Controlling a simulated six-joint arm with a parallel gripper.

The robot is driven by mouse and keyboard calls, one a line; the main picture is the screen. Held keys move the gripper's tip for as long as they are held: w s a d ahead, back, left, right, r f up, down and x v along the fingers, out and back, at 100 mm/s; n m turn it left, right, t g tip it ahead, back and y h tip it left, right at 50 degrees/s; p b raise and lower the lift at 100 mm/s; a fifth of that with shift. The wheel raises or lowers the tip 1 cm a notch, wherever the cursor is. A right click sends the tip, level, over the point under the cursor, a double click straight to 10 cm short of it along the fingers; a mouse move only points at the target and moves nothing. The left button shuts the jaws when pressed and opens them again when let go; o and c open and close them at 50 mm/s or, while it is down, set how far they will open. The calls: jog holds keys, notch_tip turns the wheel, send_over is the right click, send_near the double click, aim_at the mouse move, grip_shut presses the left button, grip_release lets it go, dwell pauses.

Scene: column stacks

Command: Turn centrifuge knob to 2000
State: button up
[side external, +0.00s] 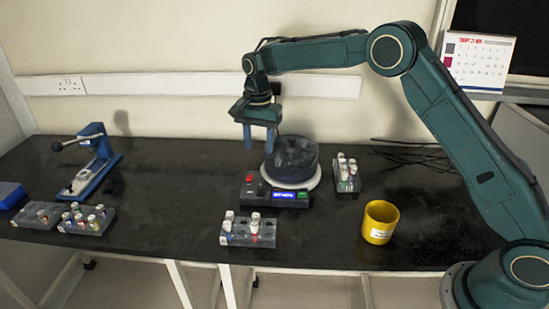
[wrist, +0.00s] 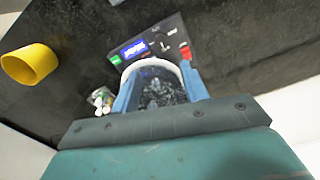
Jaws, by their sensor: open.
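The centrifuge (side external: 291,158) stands mid-bench, with a dark round drum on a white ring and a dark front panel (side external: 272,194). The panel has a lit blue display (side external: 290,195) and a red button (side external: 249,180). In the wrist view the panel shows a blue display (wrist: 133,48), a green patch, a red part (wrist: 185,52) and a small dark knob (wrist: 164,45) with pale marks. The knob's pointer and the display digits are too small to read. My gripper (side external: 259,147) is open and empty, above and apart from the panel; its blue fingers (wrist: 160,70) frame the drum in the wrist view.
A tube rack (side external: 248,235) stands in front of the centrifuge and another (side external: 346,176) to its right. A yellow cup (side external: 379,222) is at front right. Two racks (side external: 86,220) and a blue lever device (side external: 92,165) are at left. Cables (side external: 415,155) lie behind; bench between is clear.

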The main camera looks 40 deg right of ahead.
aim_at(260, 186)
jog(key=shift+w+f, duration=0.1)
jog(key=shift+f, duration=0.2)
notch_tip(260, 186, down, 14)
jog(key=shift+r, duration=0.25)
dwell(0.5)
grip_shut()
